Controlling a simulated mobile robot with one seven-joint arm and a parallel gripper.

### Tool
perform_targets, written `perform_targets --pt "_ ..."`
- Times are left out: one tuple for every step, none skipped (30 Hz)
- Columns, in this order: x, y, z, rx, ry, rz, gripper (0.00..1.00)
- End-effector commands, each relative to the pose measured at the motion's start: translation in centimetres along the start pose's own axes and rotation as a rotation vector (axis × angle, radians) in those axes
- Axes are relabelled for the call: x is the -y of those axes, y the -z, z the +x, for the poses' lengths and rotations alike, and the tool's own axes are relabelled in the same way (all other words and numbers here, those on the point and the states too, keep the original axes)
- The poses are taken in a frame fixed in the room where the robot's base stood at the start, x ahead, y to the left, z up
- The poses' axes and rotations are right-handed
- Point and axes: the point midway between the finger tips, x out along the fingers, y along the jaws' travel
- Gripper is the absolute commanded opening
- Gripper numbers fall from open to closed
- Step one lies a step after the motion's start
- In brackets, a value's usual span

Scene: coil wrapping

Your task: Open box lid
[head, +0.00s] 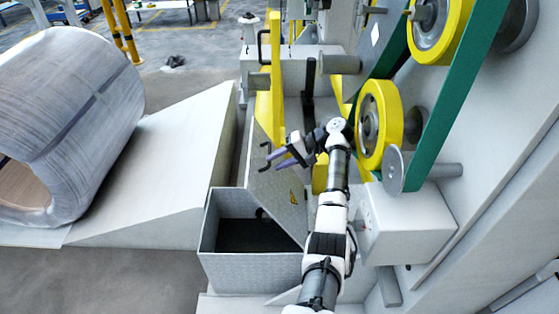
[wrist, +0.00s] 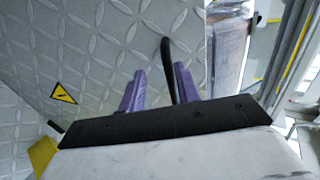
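The grey metal box (head: 250,272) stands low at the centre of the head view, its dark inside showing. Its diamond-plate lid (head: 278,200) stands raised and tilted on the right side of the opening; its patterned face fills much of the wrist view (wrist: 100,45). A black handle (head: 265,157) sits near the lid's upper part. My gripper (head: 284,156) is at this handle. In the wrist view the two purple fingers (wrist: 158,85) stand apart, with the black handle (wrist: 168,65) between them, close to the right finger. A gap shows between the handle and the left finger.
A large wrapped coil (head: 75,115) lies at the left beside a pale ramp (head: 165,175). Yellow wheels (head: 380,125) and a green belt (head: 455,100) are close on the right of my arm. A yellow post (head: 275,80) rises behind the lid.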

Motion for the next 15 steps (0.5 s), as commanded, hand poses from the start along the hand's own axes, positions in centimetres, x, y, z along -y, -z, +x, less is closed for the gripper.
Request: perform_targets --pt "0.1 0.0 0.0 -0.001 0.000 -0.001 0.33" --pt "0.1 0.0 -0.1 -0.001 0.001 -0.002 0.33" --pt "0.2 0.1 -0.1 -0.001 0.001 -0.002 0.33" --pt "0.3 0.1 -0.2 -0.002 0.001 -0.003 0.33" --pt "0.5 0.1 -0.3 -0.002 0.001 -0.003 0.33" --pt "0.8 0.1 -0.4 -0.002 0.001 -0.005 0.33" --pt "1.1 0.1 -0.6 -0.003 0.001 -0.006 0.33" --pt "1.4 0.1 -0.8 -0.004 0.001 -0.008 0.33" --pt "2.0 0.1 -1.2 -0.004 0.001 -0.007 0.33" --pt "2.5 0.1 -1.5 -0.003 0.001 -0.008 0.33" --pt "3.0 0.1 -1.8 -0.004 0.001 -0.008 0.33" --pt "3.8 0.1 -2.3 -0.004 0.000 -0.009 0.33" --pt "4.5 0.1 -2.8 -0.004 0.000 -0.009 0.33" --pt "5.1 0.1 -3.2 -0.005 0.000 -0.010 0.33" --pt "5.9 0.1 -3.7 -0.004 0.000 -0.008 0.33"
